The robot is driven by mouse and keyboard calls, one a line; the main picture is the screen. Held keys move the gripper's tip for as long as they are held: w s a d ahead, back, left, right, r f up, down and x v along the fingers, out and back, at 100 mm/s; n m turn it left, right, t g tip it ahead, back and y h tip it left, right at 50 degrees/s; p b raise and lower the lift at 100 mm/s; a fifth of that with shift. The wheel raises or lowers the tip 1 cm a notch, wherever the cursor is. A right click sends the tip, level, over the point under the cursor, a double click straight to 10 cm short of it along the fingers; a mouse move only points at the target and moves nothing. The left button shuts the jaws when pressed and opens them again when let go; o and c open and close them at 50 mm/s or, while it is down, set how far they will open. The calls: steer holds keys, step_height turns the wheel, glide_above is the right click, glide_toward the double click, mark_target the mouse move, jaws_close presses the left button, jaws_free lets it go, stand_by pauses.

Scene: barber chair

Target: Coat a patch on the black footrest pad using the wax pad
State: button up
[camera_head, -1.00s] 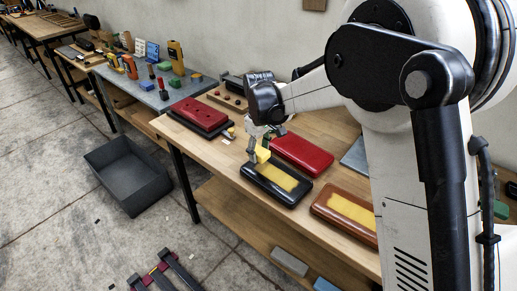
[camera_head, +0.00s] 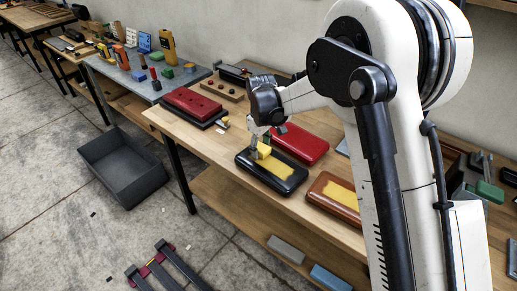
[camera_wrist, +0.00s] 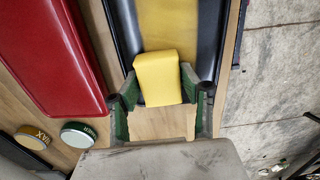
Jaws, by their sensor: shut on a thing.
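The black footrest pad (camera_head: 262,177) lies on the wooden bench with a yellow coated patch (camera_head: 273,171) along its top. In the wrist view the black footrest pad (camera_wrist: 210,38) borders the yellow patch (camera_wrist: 168,25) on both sides. My gripper (camera_head: 262,148) is over the far left end of the pad. It is shut on the yellow wax pad (camera_wrist: 157,77), which sits between its two green-lined fingers. The wax pad appears at or just above the coated surface; I cannot tell whether they touch. The fingers hide part of the pad's left end.
A red pad (camera_head: 300,144) lies just behind. A brown pad (camera_head: 322,202) with a yellow patch is to the right, and a red pad on a dark base (camera_head: 192,101) to the left. Two tins, one marked WAX (camera_wrist: 32,137), stand nearby. A grey bin (camera_head: 123,168) is on the floor.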

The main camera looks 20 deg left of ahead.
steer(key=shift+w+d+r+p, duration=0.1)
steer(key=shift+w+r+p, duration=0.1)
steer(key=shift+p, duration=0.15)
steer(key=shift+s+f, duration=0.2)
steer(key=shift+s+a+b, duration=0.45)
steer(key=shift+s+b, duration=0.05)
steer(key=shift+s, duration=0.25)
steer(key=shift+s+a, duration=0.3)
steer(key=shift+s, duration=0.35)
steer(key=shift+s+a+r, duration=0.15)
steer(key=shift+s, duration=0.1)
step_height(320, 180, up, 8)
steer(key=p, duration=0.2)
steer(key=shift+a, duration=0.1)
